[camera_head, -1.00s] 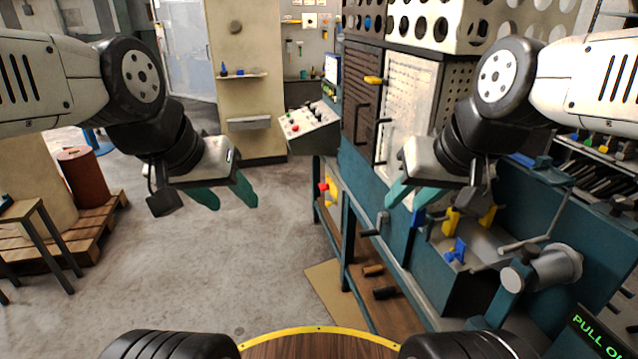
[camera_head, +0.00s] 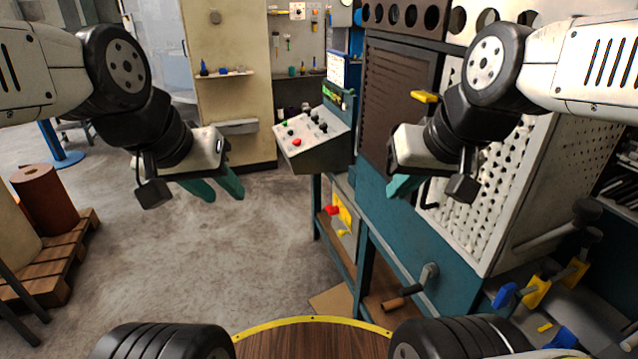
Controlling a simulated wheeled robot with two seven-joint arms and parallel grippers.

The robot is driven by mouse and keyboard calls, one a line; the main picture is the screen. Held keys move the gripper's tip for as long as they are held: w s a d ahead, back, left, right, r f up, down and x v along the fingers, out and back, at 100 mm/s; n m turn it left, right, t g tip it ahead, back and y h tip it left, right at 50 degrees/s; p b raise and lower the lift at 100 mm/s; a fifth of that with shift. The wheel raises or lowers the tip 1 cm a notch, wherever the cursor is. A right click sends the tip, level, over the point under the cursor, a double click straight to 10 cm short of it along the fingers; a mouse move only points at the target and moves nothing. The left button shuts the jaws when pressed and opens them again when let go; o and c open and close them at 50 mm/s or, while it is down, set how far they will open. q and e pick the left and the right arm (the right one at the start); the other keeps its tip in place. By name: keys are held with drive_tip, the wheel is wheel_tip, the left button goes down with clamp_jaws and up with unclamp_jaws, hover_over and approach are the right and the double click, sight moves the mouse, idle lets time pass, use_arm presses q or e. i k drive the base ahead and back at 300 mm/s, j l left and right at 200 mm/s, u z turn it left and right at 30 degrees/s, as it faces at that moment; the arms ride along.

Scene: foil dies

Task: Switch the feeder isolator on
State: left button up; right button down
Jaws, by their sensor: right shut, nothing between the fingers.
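A red handle (camera_head: 331,210) on a yellow plate (camera_head: 345,210) sits on a small grey box low on the bench's left end, below the control panel. It looks like the feeder isolator, but no label is readable and its switch position is too small to tell. My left gripper (camera_head: 228,197) is open and empty, hanging over clear floor to the left of the box. My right gripper (camera_head: 393,193) is shut and empty, in front of the teal machine, to the right of and higher in the picture than the red handle. Neither gripper touches anything.
A sloping control panel (camera_head: 312,145) with red, green and black knobs stands above the box. A crank handle (camera_head: 410,290) juts from the teal machine. A perforated white panel (camera_head: 478,180) is beside my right arm. A pallet (camera_head: 50,270) with a brown roll stands left. The central floor is clear.

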sight(334, 210)
drive_tip(key=i+j, duration=0.4)
drive_tip(key=i, duration=0.15)
drive_tip(key=i+j+z, duration=0.1)
drive_tip(key=i+j, duration=0.25)
drive_tip(key=i, duration=0.2)
